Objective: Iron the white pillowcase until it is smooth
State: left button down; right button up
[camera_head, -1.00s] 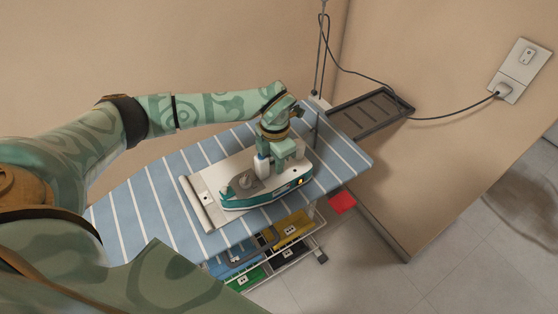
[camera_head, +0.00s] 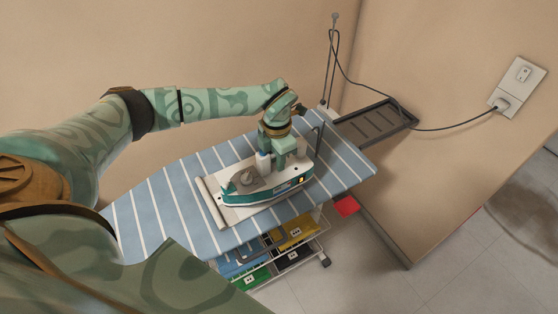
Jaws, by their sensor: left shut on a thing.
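The white pillowcase (camera_head: 209,193) lies on the blue-and-white striped ironing board (camera_head: 160,215). Its left end shows a raised or folded edge. The teal and white iron (camera_head: 270,190) rests on the pillowcase, covering much of it, with a small orange light showing on its side. My left gripper (camera_head: 277,155) is shut on the iron, at its handle, from above. The fingers partly hide the handle. My right gripper is not in view. How smooth the cloth under the iron is cannot be seen.
A dark slatted iron rest (camera_head: 375,123) adjoins the board's far right end. A cord (camera_head: 440,129) runs from a pole to the wall socket (camera_head: 503,105). Below the board is a rack with coloured bins (camera_head: 290,233). A red item (camera_head: 346,206) lies beside it.

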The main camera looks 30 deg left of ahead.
pick_arm(q)
jog(key=shift+w+r+p, duration=0.1)
jog(key=shift+r+p, duration=1.05)
jog(key=shift+r, duration=0.55)
jog(key=shift+f, duration=0.1)
